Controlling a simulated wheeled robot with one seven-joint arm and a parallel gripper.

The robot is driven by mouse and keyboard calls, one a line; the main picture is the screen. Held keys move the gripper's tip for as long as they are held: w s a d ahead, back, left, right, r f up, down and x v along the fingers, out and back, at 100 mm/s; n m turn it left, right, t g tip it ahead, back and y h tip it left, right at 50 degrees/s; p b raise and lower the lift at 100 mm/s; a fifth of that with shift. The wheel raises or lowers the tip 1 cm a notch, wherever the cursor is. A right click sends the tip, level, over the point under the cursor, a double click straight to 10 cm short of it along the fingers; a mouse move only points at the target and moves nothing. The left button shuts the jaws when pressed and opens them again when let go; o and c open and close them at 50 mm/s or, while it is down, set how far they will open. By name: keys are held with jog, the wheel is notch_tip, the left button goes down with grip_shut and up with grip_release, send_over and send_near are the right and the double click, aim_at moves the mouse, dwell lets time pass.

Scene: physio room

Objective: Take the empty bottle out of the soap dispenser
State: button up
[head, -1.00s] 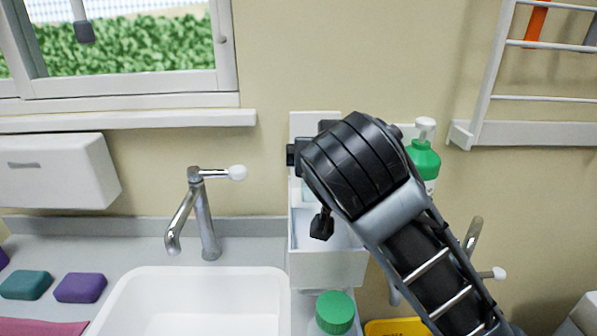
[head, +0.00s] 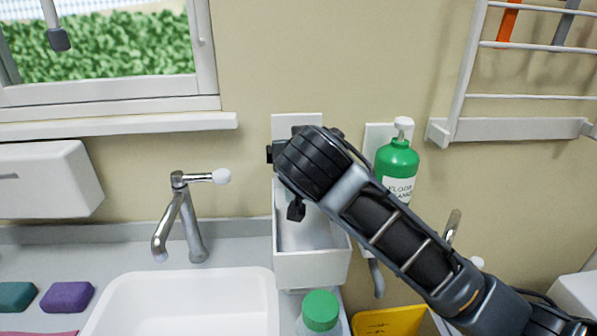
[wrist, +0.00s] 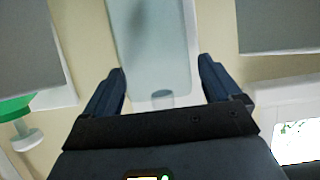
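The soap dispenser is a white open-topped box (head: 312,268) on a white wall plate (head: 296,121), right of the sink tap. My gripper (head: 284,182) is in front of its upper part and hides much of it. In the wrist view a pale, translucent bottle (wrist: 155,45) with a short neck (wrist: 162,98) stands in the white holder; I take it to be the empty bottle. My gripper's two dark fingers (wrist: 162,72) are apart, one near each side of the bottle. I cannot tell whether they touch it. In the head view the bottle is mostly hidden.
A green pump bottle (head: 396,162) hangs on the wall to the right. A green-capped bottle (head: 320,311) stands below the dispenser, beside a yellow container (head: 390,322). The white sink (head: 180,305) and tap (head: 187,215) are left. A white rack (head: 520,97) is at upper right.

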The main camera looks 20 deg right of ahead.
jog(key=c, duration=1)
jog(key=shift+r, duration=0.1)
